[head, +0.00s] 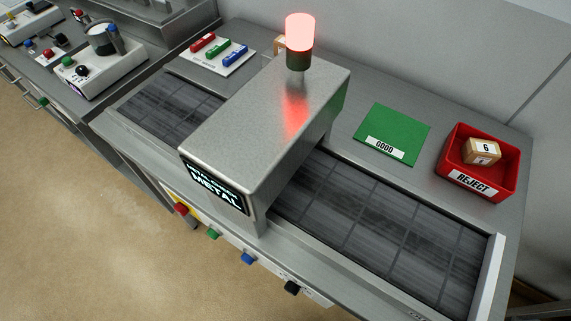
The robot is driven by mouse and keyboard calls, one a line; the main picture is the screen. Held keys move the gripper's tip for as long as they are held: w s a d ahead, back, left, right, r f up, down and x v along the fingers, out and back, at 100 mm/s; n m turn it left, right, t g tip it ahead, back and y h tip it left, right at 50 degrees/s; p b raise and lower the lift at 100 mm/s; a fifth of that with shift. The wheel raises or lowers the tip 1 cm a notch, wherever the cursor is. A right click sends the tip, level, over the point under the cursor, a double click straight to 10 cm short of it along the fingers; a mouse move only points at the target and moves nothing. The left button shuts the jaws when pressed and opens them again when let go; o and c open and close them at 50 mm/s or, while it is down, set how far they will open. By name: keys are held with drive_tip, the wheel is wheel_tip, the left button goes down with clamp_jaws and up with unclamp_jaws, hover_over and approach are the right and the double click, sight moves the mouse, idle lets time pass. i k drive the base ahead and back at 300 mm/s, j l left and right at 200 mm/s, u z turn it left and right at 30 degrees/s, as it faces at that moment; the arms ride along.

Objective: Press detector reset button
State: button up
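The metal detector (262,125) is a grey metal hood over a conveyor. Its display (217,190) reads "METAL" and the red lamp (300,32) on top is lit. Along the front panel below sit a red button (180,209) on yellow, a green button (213,234), a blue button (247,257) and a black knob or button (291,288). Their labels are too small to read, so I cannot tell which is the reset. My gripper is not in view.
The belt (385,235) is bare where it shows. A green "GOOD" mat (393,128) and a red "REJECT" bin (503,185) holding a small box (481,151) stand behind it. A white board (218,56) with coloured pieces lies behind the left belt. Open floor (90,190) lies at front left.

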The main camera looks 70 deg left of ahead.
sight(247, 259)
drive_tip(key=u, duration=0.45)
drive_tip(key=l+u, duration=0.1)
drive_tip(key=u, duration=0.8)
drive_tip(key=k+u, duration=0.1)
drive_tip(key=u, duration=1.3)
drive_tip(key=k, duration=0.05)
